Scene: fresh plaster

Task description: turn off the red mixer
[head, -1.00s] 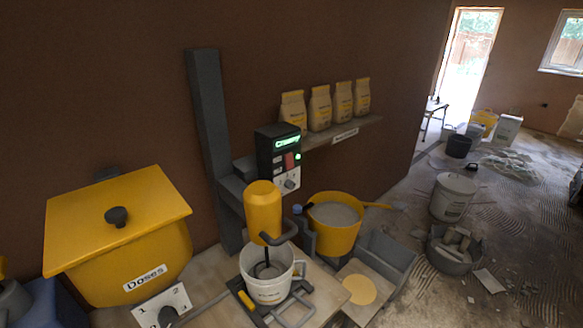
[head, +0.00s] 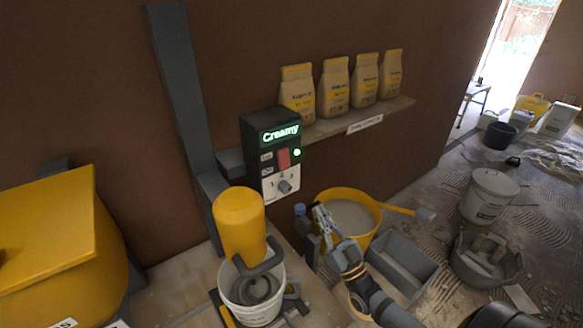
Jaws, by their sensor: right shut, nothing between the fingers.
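The mixer (head: 240,222) has a yellow motor head, not a red one, and stands over a white bucket (head: 261,313) with grey material inside. A dark control box (head: 259,132) on the wall above it has a lit green display reading "Creamy" and a glowing green light (head: 297,153). A red switch (head: 283,158) sits below the display, with a knob (head: 285,186) on a white panel under it. My right gripper (head: 319,210) is shut and empty, below and right of the knob and apart from it, in front of a yellow bucket. My left gripper is not in view.
The yellow bucket (head: 370,199) of grey mix, with a trowel across its rim, stands behind my right gripper. A grey tray (head: 401,262) is to the right. A shelf (head: 388,112) with several bags is above. A yellow hopper (head: 50,235) is at the left.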

